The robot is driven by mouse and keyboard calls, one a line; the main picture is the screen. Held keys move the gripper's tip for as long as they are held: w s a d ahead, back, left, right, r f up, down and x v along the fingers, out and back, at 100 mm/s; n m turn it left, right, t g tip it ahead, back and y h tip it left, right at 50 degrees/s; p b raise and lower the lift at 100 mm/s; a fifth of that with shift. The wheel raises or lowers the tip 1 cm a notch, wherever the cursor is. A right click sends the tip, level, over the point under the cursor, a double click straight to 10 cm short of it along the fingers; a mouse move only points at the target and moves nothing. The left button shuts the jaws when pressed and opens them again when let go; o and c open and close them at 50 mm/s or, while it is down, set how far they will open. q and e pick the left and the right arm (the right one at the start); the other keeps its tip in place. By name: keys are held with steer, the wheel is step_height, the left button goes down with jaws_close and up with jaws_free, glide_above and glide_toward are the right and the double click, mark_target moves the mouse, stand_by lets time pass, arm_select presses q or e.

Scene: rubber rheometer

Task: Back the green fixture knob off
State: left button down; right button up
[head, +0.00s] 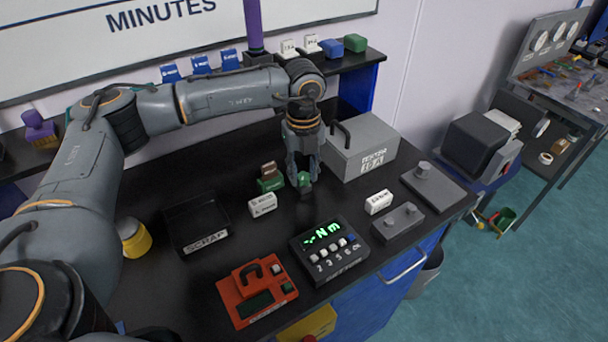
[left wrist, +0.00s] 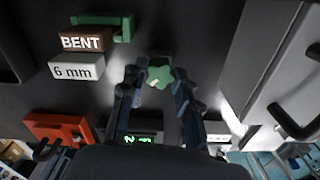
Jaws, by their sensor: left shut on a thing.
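The green fixture knob (head: 304,179) is a small lobed knob on the dark bench, in front of the grey box. In the left wrist view the knob (left wrist: 160,76) sits between the two fingertips of my left gripper (left wrist: 158,74). The left gripper (head: 303,178) comes down from above and is shut on the knob. What lies under the knob is hidden. My right gripper is in neither view.
A grey handled box (head: 360,150) stands close right of the gripper. A white 6 mm block (head: 262,205), a black scrap tray (head: 226,232), a black keypad display (head: 343,262) and an orange device (head: 238,306) lie to the left and front. A shelf (head: 372,58) runs behind.

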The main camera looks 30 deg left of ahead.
arm_select(q)
steer(key=n, duration=0.3)
steer(key=shift+f, duration=0.1)
steer(key=shift+n, duration=0.7)
steer(key=n, duration=0.4)
steer(key=shift+n+b, duration=0.3)
steer(key=c, duration=1.1)
jaws_free()
